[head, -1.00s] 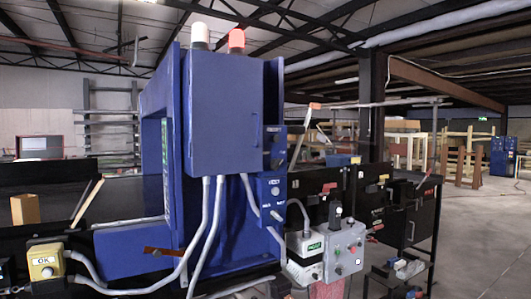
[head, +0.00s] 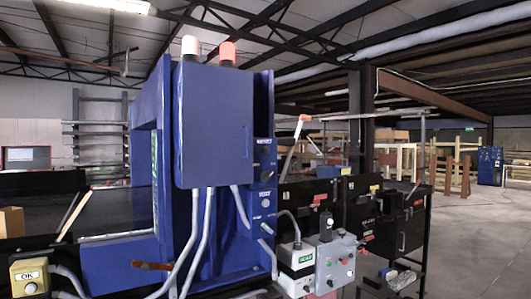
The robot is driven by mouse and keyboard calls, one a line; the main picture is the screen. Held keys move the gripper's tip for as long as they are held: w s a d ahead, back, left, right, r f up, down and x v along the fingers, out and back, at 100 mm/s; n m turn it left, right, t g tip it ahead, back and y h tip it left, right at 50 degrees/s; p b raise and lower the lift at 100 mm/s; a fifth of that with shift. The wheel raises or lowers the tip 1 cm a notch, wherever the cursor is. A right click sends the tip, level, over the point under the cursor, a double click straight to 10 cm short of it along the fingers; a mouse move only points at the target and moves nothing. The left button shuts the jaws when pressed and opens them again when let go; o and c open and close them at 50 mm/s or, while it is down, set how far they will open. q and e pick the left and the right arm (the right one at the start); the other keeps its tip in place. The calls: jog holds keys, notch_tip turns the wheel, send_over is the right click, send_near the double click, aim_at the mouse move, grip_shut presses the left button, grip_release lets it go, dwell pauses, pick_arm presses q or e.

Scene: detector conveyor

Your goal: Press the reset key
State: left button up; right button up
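A blue control panel (head: 264,192) is fixed to the right side of the tall blue detector machine (head: 215,125). It carries small printed labels, one of which seems to read RESET, with a small round light-coloured button or key (head: 265,203) below it. Another blue panel (head: 264,152) with dark knobs sits just above. The lettering is too small to be sure of. Neither of my grippers shows in the head view.
A yellow OK button box (head: 29,275) stands at the lower left. A grey box with buttons (head: 336,262) and a white box with a green label (head: 297,262) stand right of the machine. Grey cables hang in front. Open floor (head: 470,245) lies at the right.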

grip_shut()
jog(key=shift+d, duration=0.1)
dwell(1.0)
